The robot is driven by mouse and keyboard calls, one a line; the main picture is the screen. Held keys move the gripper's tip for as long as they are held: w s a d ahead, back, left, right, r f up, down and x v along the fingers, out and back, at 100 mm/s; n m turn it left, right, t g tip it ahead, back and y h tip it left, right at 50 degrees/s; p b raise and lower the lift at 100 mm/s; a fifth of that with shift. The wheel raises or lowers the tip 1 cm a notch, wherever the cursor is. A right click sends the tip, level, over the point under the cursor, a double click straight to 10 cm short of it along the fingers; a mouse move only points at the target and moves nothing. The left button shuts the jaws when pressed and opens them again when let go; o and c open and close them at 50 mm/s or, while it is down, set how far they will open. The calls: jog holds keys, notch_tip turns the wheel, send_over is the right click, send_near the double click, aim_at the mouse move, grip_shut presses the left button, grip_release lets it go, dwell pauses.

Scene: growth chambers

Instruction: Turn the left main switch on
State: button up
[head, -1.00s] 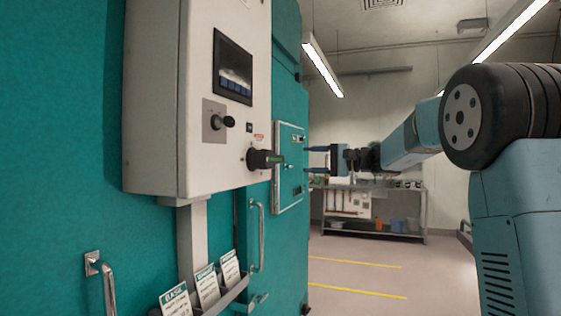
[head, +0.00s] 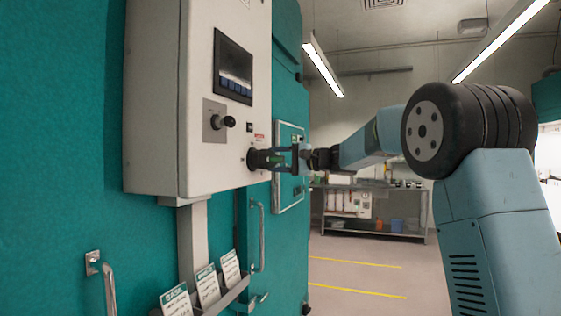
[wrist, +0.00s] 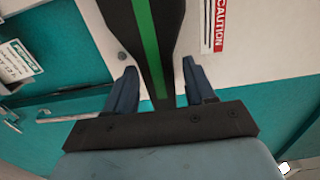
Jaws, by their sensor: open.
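The main switch is a black rotary handle (head: 256,159) low on the front of the white control box (head: 155,100). In the wrist view the handle (wrist: 150,40) fills the top centre and shows a green stripe along it. My gripper (head: 279,159) is at the handle, with its blue fingers on either side of the handle's outer end. In the wrist view my gripper (wrist: 158,80) is open, with the handle between the fingers and visible gaps beside it. Whether a finger touches it I cannot tell. The handle's base is partly hidden in the wrist view.
A screen (head: 233,68) and a small black knob (head: 229,121) sit above the switch. A red caution label (wrist: 215,25) is beside it. Door handles (head: 109,287) and card holders stand below the box. The floor to the right (head: 350,280) is clear.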

jog(key=shift+c, duration=0.4)
grip_shut()
